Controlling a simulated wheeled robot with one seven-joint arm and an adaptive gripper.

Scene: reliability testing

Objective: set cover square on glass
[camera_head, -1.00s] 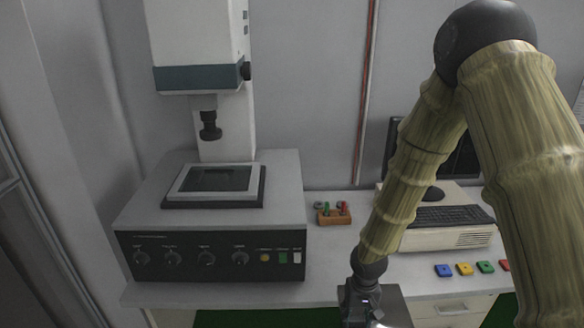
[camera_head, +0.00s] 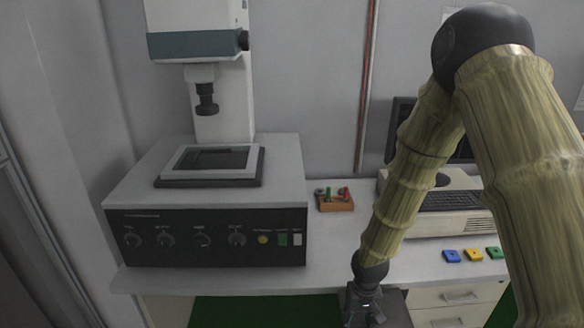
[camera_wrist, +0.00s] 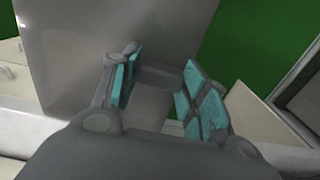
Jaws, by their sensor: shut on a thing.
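The glass (camera_head: 205,160) is a dark pane in a pale frame on top of the grey testing machine (camera_head: 150,220), and nothing lies on it. My gripper (camera_head: 364,308) is at the bottom edge of the head view, low in front of the bench and right of the machine. In the wrist view my gripper (camera_wrist: 155,95) has its teal pads on either side of a pale, flat-looking piece (camera_wrist: 152,104). I take this to be the cover square, shut between the pads, but its outline is unclear. The head view does not show it clearly.
A wooden holder (camera_head: 335,203) with red and green pegs stands right of the machine. Blue (camera_head: 452,256), yellow and green squares lie at the bench's right. A computer (camera_head: 455,205) stands behind them. The machine's head (camera_head: 206,98) hangs above the glass.

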